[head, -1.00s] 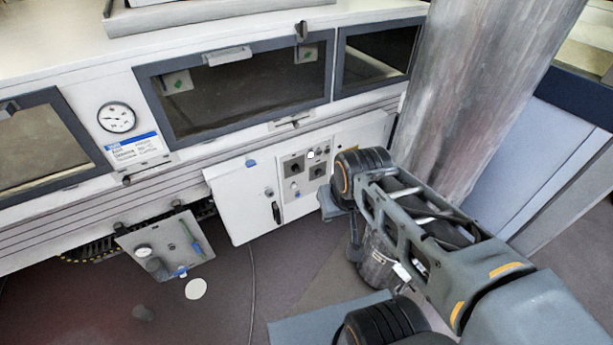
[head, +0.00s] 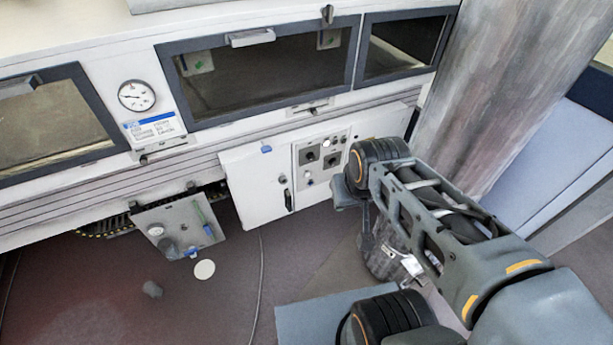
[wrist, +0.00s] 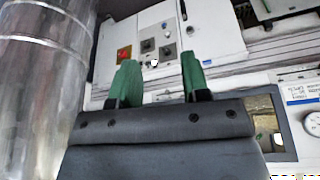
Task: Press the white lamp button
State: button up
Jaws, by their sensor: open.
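The white lamp button (head: 326,142) sits near the top of the grey control panel (head: 303,182) on the white cabinet, above two dark knobs. In the wrist view the panel appears upside down, and a small white button (wrist: 154,62) shows below the dark knobs, between my fingertips in the picture. My gripper (wrist: 159,72) is open and empty, its two green fingers apart and pointing toward the panel. I see no contact with the panel. In the head view my arm stands right of the panel and the fingers cannot be made out.
A red button on yellow (wrist: 124,53) is on the same panel. A large metal column (head: 490,95) stands close on the right. A tilted plate with fittings (head: 180,228) juts out low on the left. A round gauge (head: 137,96) is above it.

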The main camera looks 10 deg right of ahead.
jog(key=shift+w+a, duration=0.15)
jog(key=shift+c, duration=0.3)
grip_shut()
dwell(1.5)
